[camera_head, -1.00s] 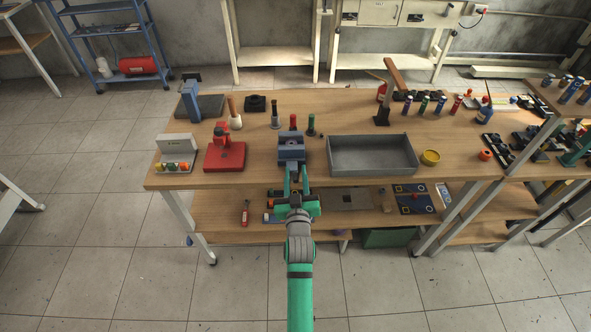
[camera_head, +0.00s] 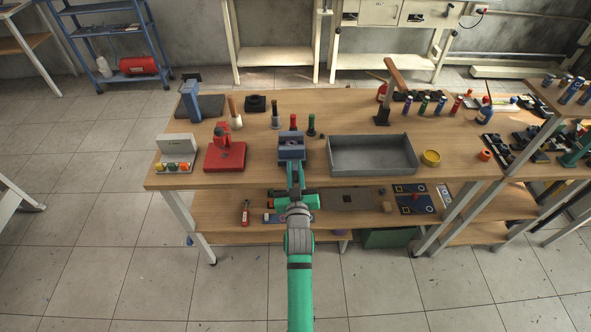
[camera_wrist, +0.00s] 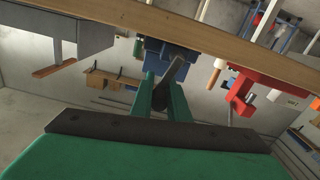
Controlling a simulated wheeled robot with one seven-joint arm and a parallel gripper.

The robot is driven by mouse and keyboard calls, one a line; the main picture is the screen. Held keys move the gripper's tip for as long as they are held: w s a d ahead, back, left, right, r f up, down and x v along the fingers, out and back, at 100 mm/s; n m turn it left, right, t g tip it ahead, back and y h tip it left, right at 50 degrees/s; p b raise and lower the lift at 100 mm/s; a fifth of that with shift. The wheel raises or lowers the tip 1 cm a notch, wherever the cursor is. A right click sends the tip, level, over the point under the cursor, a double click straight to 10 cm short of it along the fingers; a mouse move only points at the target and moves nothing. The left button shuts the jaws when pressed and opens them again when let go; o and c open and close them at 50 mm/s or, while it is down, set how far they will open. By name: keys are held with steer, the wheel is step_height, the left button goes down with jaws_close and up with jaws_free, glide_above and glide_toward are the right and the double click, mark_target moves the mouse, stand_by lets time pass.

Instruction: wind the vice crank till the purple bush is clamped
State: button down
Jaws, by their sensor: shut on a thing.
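The blue-grey vice (camera_head: 291,154) stands at the front edge of the wooden bench, and its underside shows blue in the wrist view (camera_wrist: 180,57). The dark crank (camera_wrist: 172,76) points toward me from the vice and slants in the wrist view. My green gripper (camera_head: 295,180) is in front of the vice. In the wrist view my fingers (camera_wrist: 160,97) are on either side of the crank, shut on it. The purple bush is too small and dark for me to make out between the jaws, so I cannot tell whether they touch it.
A red block with a red fixture (camera_head: 225,157) stands left of the vice. A grey tray (camera_head: 372,170) stands to the right. Upright tools (camera_head: 276,117) stand behind. The bench's front edge (camera_wrist: 110,18) and a lower shelf (camera_head: 235,205) are close to my arm.

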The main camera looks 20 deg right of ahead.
mark_target(306, 176)
steer(key=shift+d+f, duration=0.1)
steer(key=shift+d, duration=0.05)
steer(key=m, duration=0.1)
steer(key=d+m, duration=0.1)
steer(key=m, duration=0.1)
steer(key=f+m, duration=0.1)
steer(key=m, duration=0.1)
steer(key=shift+s+d, duration=0.3)
steer(key=shift+d, duration=0.1)
steer(key=shift+s+d+f+m, duration=0.1)
steer(key=shift+d+f+m, duration=0.15)
steer(key=shift+m, duration=0.7)
steer(key=shift+s+d+f+m, duration=0.1)
steer(key=shift+f+m, duration=0.25)
steer(key=shift+m, duration=0.55)
steer(key=shift+d+f+m, duration=0.2)
steer(key=shift+f+m, duration=0.1)
steer(key=shift+m, duration=0.65)
steer(key=shift+f, duration=0.1)
steer(key=c, duration=1.8)
jaws_free()
steer(key=shift+o, duration=0.3)
steer(key=v, duration=1)
steer(key=shift+s, duration=0.4)
